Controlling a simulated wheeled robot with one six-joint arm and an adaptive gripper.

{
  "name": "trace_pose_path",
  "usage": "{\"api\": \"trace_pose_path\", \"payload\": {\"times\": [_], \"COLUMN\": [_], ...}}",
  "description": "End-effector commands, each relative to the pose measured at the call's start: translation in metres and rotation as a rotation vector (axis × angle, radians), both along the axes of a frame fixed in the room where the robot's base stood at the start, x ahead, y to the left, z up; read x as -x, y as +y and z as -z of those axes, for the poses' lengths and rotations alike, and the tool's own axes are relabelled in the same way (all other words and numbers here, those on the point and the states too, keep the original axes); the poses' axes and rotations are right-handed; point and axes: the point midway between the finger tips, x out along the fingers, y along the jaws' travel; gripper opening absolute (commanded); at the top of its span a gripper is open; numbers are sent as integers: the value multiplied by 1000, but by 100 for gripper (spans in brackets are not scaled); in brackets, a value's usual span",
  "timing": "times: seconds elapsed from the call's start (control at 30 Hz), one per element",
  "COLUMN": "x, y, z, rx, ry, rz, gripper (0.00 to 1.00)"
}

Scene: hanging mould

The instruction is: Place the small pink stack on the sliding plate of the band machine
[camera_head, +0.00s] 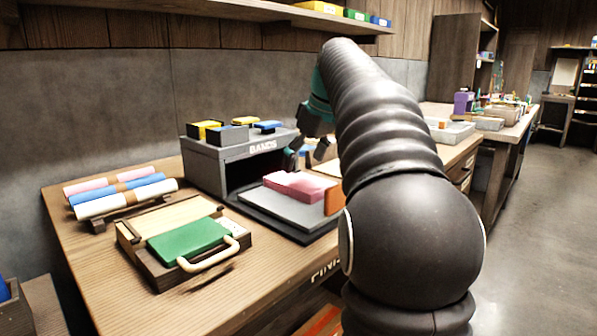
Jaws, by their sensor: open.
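The small pink stack (299,186) lies on the grey sliding plate (284,208), which extends from the front of the band machine (218,163), a dark grey box marked "BANDS". An orange-brown block (333,199) stands at the plate's right end, partly behind my arm. My gripper (304,158) is above and just behind the pink stack, at the machine's right side. Its fingers are apart and nothing shows between them. My arm hides part of the gripper and the area to the right of the plate.
A wooden press with a green plate (188,241) and pale handle stands at the front left. Pink, blue and white rolls (122,191) lie on a rack behind it. Blue and yellow blocks (206,130) sit on the machine. A shelf (260,10) overhangs the bench. Bare bench top lies at the front.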

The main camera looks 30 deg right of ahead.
Motion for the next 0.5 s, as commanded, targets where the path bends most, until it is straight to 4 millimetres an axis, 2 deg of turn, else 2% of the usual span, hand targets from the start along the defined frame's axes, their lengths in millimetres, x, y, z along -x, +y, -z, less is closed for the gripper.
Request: {"api": "trace_pose_path", "payload": {"times": [0.03,0.2,0.33,0.5], "x": [4,15,21,25], "y": [-2,-6,-8,-9], "z": [-14,-42,-57,-66], "rx": [1,1,0,-1], "ry": [-3,-1,-1,0], "rz": [1,0,0,0], "gripper": [95,95,95,95]}}
